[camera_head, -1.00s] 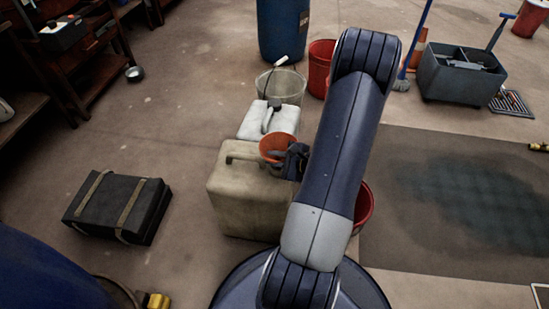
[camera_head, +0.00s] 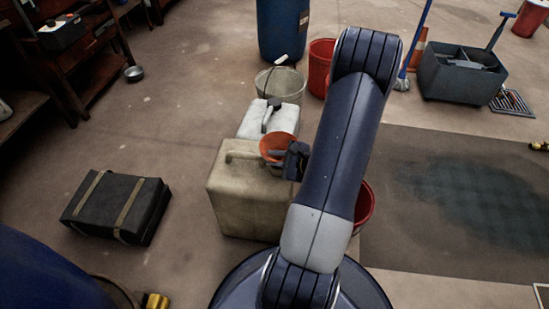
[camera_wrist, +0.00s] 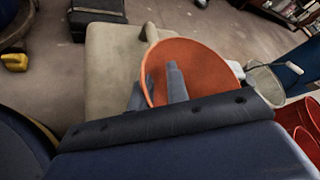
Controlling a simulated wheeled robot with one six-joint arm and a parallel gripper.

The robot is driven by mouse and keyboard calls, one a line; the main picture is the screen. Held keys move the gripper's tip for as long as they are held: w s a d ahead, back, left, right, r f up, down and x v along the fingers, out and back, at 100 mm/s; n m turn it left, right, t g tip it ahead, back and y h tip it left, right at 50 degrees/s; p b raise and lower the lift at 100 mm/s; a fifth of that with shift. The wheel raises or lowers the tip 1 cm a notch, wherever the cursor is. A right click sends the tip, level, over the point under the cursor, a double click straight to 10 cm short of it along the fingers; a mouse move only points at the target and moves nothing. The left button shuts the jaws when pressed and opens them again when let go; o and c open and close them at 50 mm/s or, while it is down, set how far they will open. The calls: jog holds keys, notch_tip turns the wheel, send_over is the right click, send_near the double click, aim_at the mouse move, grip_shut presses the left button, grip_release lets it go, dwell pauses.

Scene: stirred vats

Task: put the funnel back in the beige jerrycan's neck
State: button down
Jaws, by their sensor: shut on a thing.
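The orange funnel (camera_head: 279,147) is at the top right of the beige jerrycan (camera_head: 243,195) in the head view, its wide mouth facing up and a little tilted. My gripper (camera_head: 288,158) is shut on the funnel at its right side. In the wrist view the funnel (camera_wrist: 195,70) fills the middle, with my gripper (camera_wrist: 158,90) at its near wall and the beige jerrycan (camera_wrist: 115,75) behind it. The jerrycan stands upright on the floor. Its neck and the funnel's spout are hidden, so I cannot tell whether the spout is in the neck.
A white jerrycan (camera_head: 270,121) stands just behind the beige one, with a pale bucket (camera_head: 280,86) beyond it. A red bucket (camera_head: 364,206) is right of my arm. A black case (camera_head: 117,207) lies at left. Floor between the case and the beige jerrycan is clear.

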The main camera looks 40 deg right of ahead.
jog(key=shift+f+b, duration=0.45)
jog(key=shift+b, duration=0.1)
dwell(0.4)
jog(key=c, duration=1.3)
grip_release()
jog(key=p+v, duration=0.3)
jog(key=v, duration=0.8)
jog(key=b+x, duration=0.3)
jog(key=x, duration=0.8)
jog(key=shift+r, duration=0.2)
